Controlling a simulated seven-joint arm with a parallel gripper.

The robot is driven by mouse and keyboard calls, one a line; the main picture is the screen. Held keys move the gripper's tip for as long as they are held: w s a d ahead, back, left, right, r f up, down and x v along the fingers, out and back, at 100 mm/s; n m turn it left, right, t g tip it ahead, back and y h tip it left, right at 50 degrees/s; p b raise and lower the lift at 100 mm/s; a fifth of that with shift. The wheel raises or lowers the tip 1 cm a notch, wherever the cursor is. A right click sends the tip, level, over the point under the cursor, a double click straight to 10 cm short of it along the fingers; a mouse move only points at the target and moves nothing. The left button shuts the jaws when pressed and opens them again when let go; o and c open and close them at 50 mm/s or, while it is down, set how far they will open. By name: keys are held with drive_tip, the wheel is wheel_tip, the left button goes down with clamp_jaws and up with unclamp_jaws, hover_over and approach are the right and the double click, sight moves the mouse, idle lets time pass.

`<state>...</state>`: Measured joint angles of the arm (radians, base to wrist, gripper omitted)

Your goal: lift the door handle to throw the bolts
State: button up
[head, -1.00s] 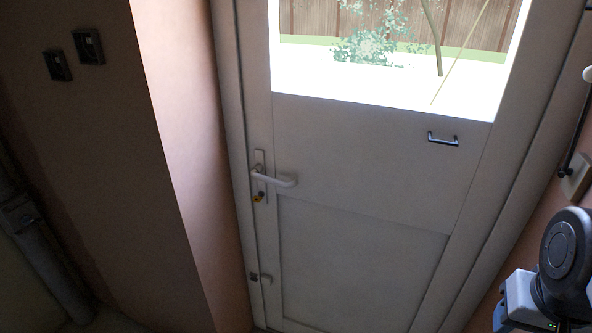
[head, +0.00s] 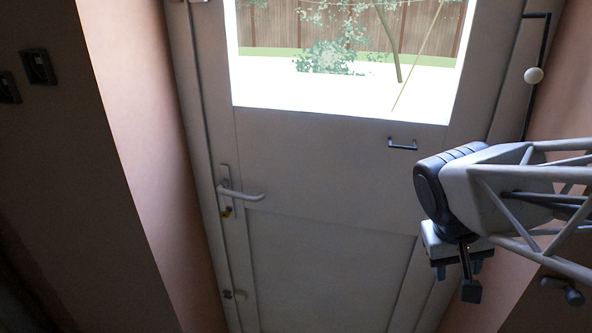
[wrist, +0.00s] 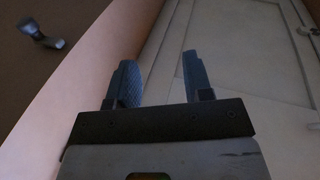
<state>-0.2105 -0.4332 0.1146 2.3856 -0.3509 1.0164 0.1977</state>
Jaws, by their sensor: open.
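The white door (head: 330,250) is shut, with a large window in its upper half. Its white lever handle (head: 243,194) sits on a tall plate at the door's left edge, the lever pointing right and roughly level. My gripper (head: 468,277) is at the right of the head view, well away from the handle, with a wide gap between. In the wrist view my gripper (wrist: 162,82) has its two fingers apart with nothing between them. I cannot make out the lever in the wrist view.
A small dark pull (head: 402,145) is on the door below the window. A smaller fitting (head: 235,294) sits low on its left edge. The space before the handle is clear.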

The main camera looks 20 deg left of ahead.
drive_tip(key=w+a+f+n+t+h, duration=0.2)
drive_tip(key=w+a+n+h, duration=0.1)
drive_tip(key=w+a, duration=0.7)
drive_tip(key=w+a+f+n+t+h, duration=0.1)
drive_tip(key=w+a+n+t+h, duration=0.15)
drive_tip(key=w+a, duration=0.75)
drive_tip(key=n+t+y, duration=0.3)
drive_tip(key=n+t, duration=0.3)
drive_tip(key=t, duration=0.2)
approach(237, 197)
drive_tip(key=x, duration=0.3)
drive_tip(key=shift+w+f, duration=0.1)
drive_tip(key=shift+w, duration=0.05)
drive_tip(key=shift+w, duration=0.1)
drive_tip(key=shift+x, duration=3.8)
clamp_jaws()
